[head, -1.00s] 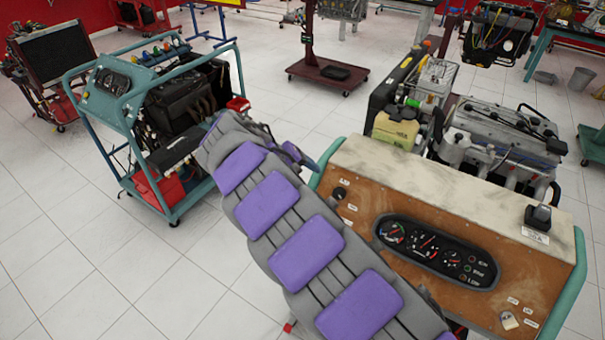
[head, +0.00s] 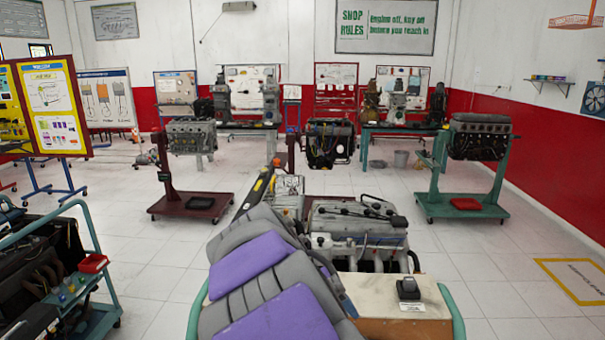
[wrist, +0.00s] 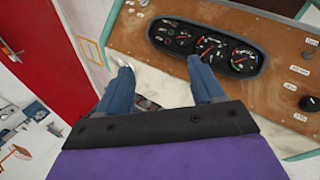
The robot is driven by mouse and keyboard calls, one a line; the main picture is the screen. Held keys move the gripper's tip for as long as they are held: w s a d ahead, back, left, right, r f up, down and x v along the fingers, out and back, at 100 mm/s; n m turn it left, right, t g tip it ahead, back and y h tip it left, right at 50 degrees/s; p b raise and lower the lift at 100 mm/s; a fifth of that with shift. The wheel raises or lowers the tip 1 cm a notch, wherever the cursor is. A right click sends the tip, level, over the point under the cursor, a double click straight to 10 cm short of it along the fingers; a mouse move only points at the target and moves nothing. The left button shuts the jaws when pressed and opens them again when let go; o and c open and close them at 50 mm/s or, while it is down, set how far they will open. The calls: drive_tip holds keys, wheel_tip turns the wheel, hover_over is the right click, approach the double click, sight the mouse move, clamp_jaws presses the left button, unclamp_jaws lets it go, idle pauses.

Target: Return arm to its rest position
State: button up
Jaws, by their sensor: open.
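My arm, padded in grey and purple, rises from the bottom of the head view in front of the engine trainer's wooden console (head: 400,328). Its far end and my gripper are hidden there. In the wrist view my gripper (wrist: 158,66) shows two blue fingers, apart, with nothing between them. Beyond the fingertips is the console (wrist: 120,22) with its gauge cluster (wrist: 207,47). I cannot tell the exact gap, but the fingers do not grip the console.
The trainer's engine (head: 357,222) stands just behind the console. A teal-framed trainer cart (head: 108,285) is at the lower left. Engine stands (head: 190,204) and (head: 462,207) stand farther back. Open tiled floor lies at the right, with a yellow floor marking (head: 575,282).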

drive_tip(key=s+d+m+g+y, duration=0.1)
drive_tip(key=s+d, duration=0.5)
drive_tip(key=s+d+f+g+y, duration=0.1)
drive_tip(key=s+f+y, duration=0.1)
drive_tip(key=s, duration=1)
drive_tip(key=s+f+m+g+y, duration=0.1)
drive_tip(key=s+f+y, duration=0.2)
drive_tip(key=s, duration=0.9)
wheel_tip(320, 180, down, 2)
drive_tip(key=shift+s+d+f+m+g, duration=0.1)
drive_tip(key=shift+s+d+m+g, duration=0.1)
drive_tip(key=shift+d+m+g, duration=0.15)
